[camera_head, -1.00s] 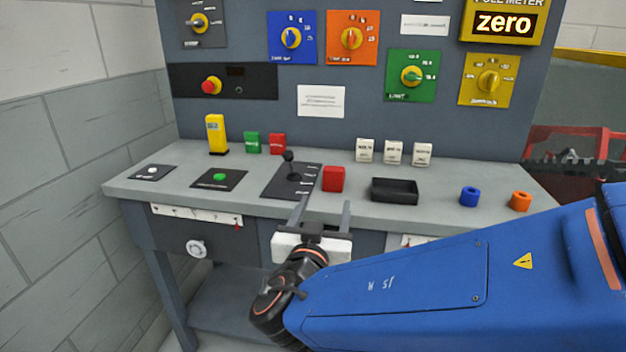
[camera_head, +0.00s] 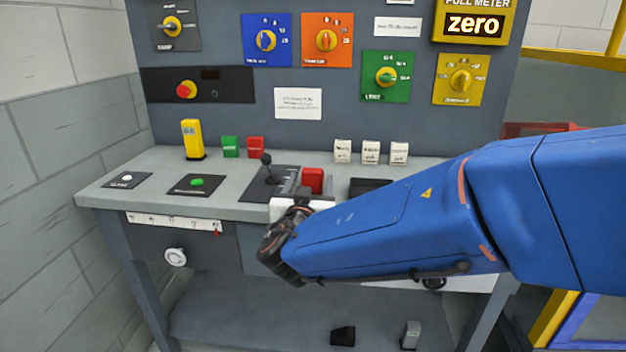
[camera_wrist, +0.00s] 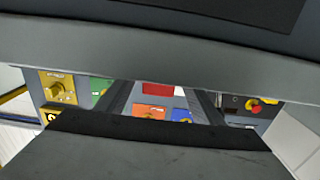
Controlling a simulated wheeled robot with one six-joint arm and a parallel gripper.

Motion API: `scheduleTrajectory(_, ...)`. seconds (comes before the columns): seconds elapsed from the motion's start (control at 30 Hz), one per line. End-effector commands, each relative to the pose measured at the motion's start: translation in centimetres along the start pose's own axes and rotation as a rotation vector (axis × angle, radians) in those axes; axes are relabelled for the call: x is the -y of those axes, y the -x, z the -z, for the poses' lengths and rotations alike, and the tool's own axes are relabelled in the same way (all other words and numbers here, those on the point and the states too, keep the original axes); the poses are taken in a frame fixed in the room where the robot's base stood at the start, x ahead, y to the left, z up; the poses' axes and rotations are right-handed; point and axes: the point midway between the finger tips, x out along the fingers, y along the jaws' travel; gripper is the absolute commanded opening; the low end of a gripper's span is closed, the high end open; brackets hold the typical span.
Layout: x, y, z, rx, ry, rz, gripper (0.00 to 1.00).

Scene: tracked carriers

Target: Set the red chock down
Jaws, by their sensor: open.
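The red chock (camera_head: 313,180) stands on the bench top near the front edge, right of the black lever plate. My gripper (camera_head: 304,190) is at the front edge, with its fingers reaching back toward the chock. The left finger shows just left of it; the right finger is hard to make out. In the upside-down wrist view a red block (camera_wrist: 158,89), likely the chock, shows between the two spread fingers, partly cut off by a grey band. The gripper is open; I cannot tell whether a finger touches the chock.
A black lever (camera_head: 266,160) stands close on the left. A black tray (camera_head: 370,186) is on the right, partly hidden by my arm. A yellow block (camera_head: 193,139), green block (camera_head: 230,146), small red block (camera_head: 255,146) and white blocks (camera_head: 371,152) stand along the back.

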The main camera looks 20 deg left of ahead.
Motion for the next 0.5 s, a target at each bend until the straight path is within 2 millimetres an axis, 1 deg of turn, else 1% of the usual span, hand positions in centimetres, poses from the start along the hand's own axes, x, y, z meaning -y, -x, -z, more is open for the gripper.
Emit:
scheduleTrajectory(0.2, -0.1, -2.7, 0.7, 0.0, -0.001, -0.003, 0.61)
scheduleTrajectory(0.3, -0.1, -4.0, 0.7, 0.0, 0.0, -0.003, 0.61)
scheduleTrajectory(0.4, -0.1, -4.7, 0.7, 0.0, 0.0, -0.001, 0.61)
scheduleTrajectory(0.5, -0.1, -4.8, 0.7, 0.0, 0.0, 0.0, 0.61)
